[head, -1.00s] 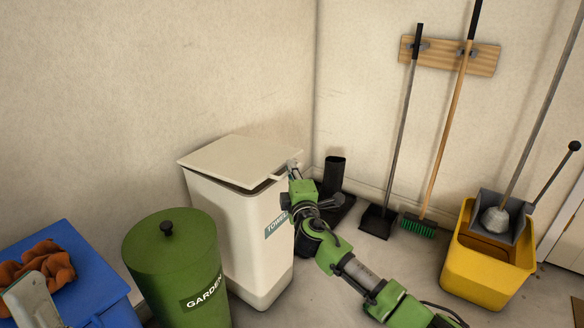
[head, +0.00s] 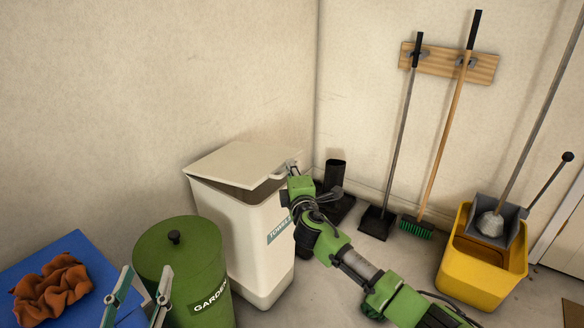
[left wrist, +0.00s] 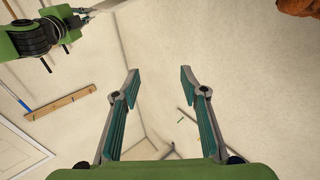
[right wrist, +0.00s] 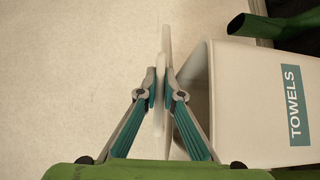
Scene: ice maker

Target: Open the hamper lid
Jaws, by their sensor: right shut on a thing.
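The hamper (head: 250,245) is a tall white bin with a TOWELS label, standing against the wall in the head view. Its pale lid (head: 232,161) is tilted up at the right edge, with a dark gap below it, and still rests over the bin at the left. My right gripper (head: 292,166) is at the raised lid edge. In the right wrist view its fingers (right wrist: 163,86) are shut on the thin lid, seen edge-on beside the bin's rim. My left gripper (head: 147,270) is open and empty, in front of the green bin; the left wrist view shows its fingers (left wrist: 159,71) apart.
A green GARDEN bin (head: 180,258) stands just left of the hamper. A blue bin (head: 62,250) with an orange cloth (head: 52,289) is farther left. Wall rises close behind the hamper.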

